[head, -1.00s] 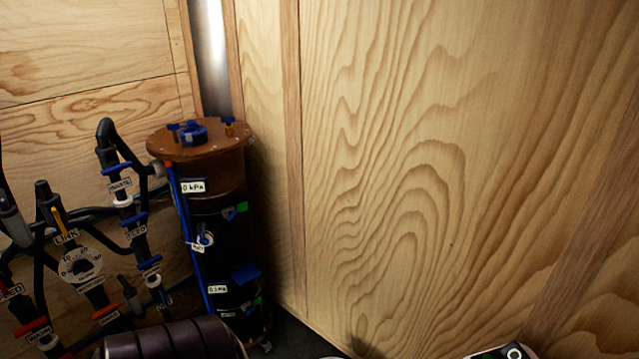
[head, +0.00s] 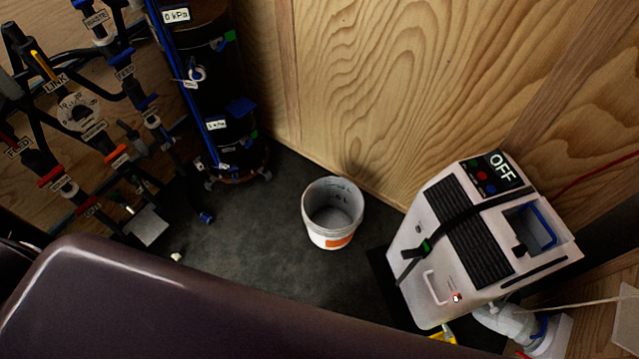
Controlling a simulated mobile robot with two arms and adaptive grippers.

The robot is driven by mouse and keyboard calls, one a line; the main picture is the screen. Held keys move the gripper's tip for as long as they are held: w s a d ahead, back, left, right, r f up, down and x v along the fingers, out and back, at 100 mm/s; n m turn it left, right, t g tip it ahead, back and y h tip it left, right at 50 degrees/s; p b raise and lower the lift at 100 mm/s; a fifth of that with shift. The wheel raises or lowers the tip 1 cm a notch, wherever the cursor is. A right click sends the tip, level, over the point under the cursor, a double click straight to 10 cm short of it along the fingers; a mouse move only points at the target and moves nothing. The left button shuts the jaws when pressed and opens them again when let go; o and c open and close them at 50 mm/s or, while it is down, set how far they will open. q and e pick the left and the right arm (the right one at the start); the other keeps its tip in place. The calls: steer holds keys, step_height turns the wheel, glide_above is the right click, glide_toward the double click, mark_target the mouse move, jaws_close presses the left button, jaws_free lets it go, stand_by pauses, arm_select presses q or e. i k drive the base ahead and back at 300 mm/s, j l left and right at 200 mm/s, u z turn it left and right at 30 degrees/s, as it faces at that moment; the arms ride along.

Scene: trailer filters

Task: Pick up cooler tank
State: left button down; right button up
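A white box-shaped unit, probably the cooler (head: 425,222), stands on the floor at the right, with a display reading OFF and black vent panels. A black strap with a green buckle crosses its casing. A blue handle (head: 541,223) sits in an opening on its upper right. A pale handle shows on its lower front. I cannot tell which part is the cooler tank. Neither of my grippers is in view.
A white bucket (head: 331,238) stands open on the dark floor in the middle. A tall dark cylinder (head: 215,90) and labelled hoses and valves (head: 75,110) are at the left. A white elbow pipe (head: 505,322) lies below the cooler. Wooden walls stand behind.

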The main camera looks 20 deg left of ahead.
mark_target(529, 225)
steer(key=u, duration=0.35)
steer(key=k+z, duration=0.15)
steer(key=z, duration=1.35)
